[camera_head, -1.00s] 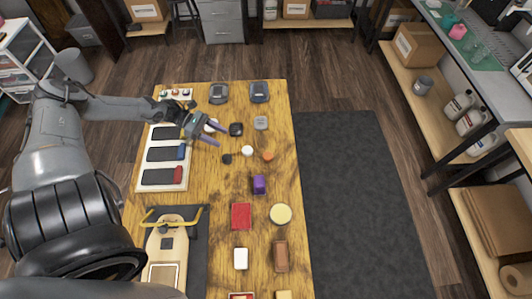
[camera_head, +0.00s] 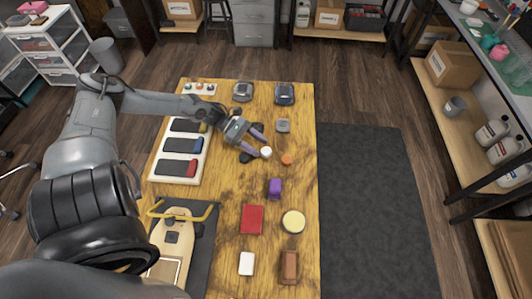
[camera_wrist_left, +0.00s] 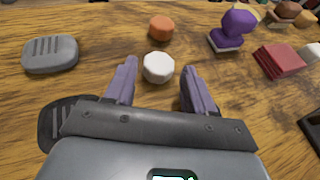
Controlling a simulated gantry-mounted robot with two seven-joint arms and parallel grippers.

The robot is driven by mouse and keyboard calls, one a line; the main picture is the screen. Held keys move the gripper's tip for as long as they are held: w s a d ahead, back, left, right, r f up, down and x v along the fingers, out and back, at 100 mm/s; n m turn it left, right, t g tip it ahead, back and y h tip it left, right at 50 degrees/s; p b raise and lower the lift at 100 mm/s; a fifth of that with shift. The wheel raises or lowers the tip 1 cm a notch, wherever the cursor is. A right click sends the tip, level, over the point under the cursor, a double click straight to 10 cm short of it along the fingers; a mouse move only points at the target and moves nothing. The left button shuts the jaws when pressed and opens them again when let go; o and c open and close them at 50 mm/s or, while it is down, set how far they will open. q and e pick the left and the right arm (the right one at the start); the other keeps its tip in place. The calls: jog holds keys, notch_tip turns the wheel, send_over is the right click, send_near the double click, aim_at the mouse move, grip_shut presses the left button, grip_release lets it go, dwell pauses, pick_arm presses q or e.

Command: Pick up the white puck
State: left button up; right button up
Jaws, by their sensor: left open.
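The white puck (camera_head: 266,152) lies on the wooden table, just beyond the fingertips of my left gripper (camera_head: 258,142). In the left wrist view the white puck (camera_wrist_left: 158,67) sits ahead of and between the two purple fingers of the left gripper (camera_wrist_left: 157,75). The fingers are spread apart with nothing held. My right gripper does not show in either view.
An orange puck (camera_head: 287,160) lies close to the white one, with a purple object (camera_head: 275,188) nearby. A grey piece (camera_wrist_left: 50,54) is at left in the wrist view. A red block (camera_head: 252,219) and a yellow disc (camera_head: 293,222) lie nearer me.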

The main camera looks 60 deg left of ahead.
aim_at(266, 153)
pick_arm(q)
jog(key=shift+x, duration=1.35)
jog(key=c, duration=0.8)
jog(key=shift+r, duration=0.1)
